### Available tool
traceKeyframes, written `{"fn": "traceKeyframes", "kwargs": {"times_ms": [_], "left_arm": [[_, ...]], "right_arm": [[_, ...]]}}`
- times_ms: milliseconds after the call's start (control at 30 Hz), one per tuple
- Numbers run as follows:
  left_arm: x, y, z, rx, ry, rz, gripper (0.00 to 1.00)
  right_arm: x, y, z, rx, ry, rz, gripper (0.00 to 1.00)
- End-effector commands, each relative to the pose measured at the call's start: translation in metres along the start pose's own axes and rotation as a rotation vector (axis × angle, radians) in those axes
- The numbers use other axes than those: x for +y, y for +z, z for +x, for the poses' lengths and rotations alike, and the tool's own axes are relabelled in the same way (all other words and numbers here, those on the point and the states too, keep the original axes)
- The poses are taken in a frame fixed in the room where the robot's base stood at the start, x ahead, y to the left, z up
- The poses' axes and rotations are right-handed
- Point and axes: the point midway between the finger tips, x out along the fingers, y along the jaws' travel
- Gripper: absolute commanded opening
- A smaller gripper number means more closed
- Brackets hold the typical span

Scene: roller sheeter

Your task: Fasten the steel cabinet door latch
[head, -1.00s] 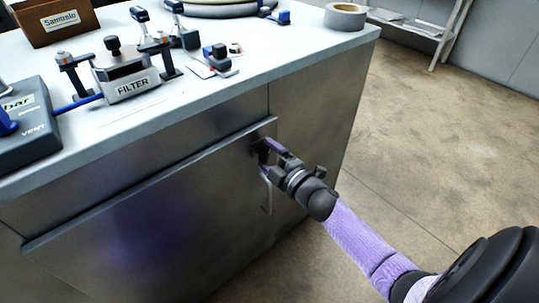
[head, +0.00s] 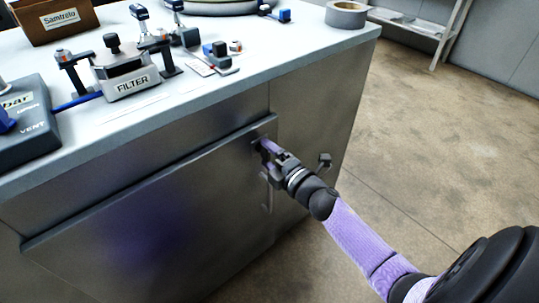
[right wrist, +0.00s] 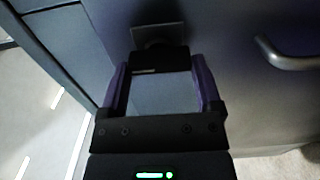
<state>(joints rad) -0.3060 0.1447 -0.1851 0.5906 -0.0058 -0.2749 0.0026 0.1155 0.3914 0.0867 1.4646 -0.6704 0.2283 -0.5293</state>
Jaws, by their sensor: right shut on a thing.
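The steel cabinet door (head: 130,225) is a grey panel on the front of the cabinet, and it looks closed or nearly closed. My right gripper (head: 265,146) is at the door's upper right corner. In the right wrist view, its purple fingers (right wrist: 160,85) are shut on the dark latch (right wrist: 160,62), which stands on a small square plate (right wrist: 158,34). In the head view the gripper mostly hides the latch. A bar handle (right wrist: 290,58) shows beside the gripper in the right wrist view. My left gripper is out of view.
The cabinet top (head: 245,88) carries a filter unit (head: 127,78), a grey vent box (head: 25,125), several small clamps and a tape roll (head: 346,14). The floor (head: 450,150) right of the cabinet is clear. A white shelf rack (head: 425,20) stands behind.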

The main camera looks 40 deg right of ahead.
Motion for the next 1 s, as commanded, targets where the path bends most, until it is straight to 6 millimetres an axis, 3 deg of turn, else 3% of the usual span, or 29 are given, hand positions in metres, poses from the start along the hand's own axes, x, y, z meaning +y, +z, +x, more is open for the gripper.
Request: {"fn": "traceKeyframes", "kwargs": {"times_ms": [167,200,267,567,900,1000], "left_arm": [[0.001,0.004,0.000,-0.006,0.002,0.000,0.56],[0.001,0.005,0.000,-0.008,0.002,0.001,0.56],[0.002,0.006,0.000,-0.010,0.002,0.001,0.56],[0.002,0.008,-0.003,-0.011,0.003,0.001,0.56],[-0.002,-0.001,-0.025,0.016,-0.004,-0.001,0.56],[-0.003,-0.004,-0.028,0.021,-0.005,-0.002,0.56]], "right_arm": [[-0.001,0.000,0.000,0.001,-0.002,-0.004,0.23],[-0.001,0.000,0.000,0.001,-0.002,-0.004,0.89],[-0.001,0.000,0.000,0.000,-0.002,-0.003,1.00],[0.001,0.000,-0.006,0.000,-0.002,-0.001,1.00],[0.002,0.000,-0.080,-0.002,-0.003,-0.001,1.00],[0.001,0.000,-0.094,-0.001,-0.003,-0.002,1.00]]}}
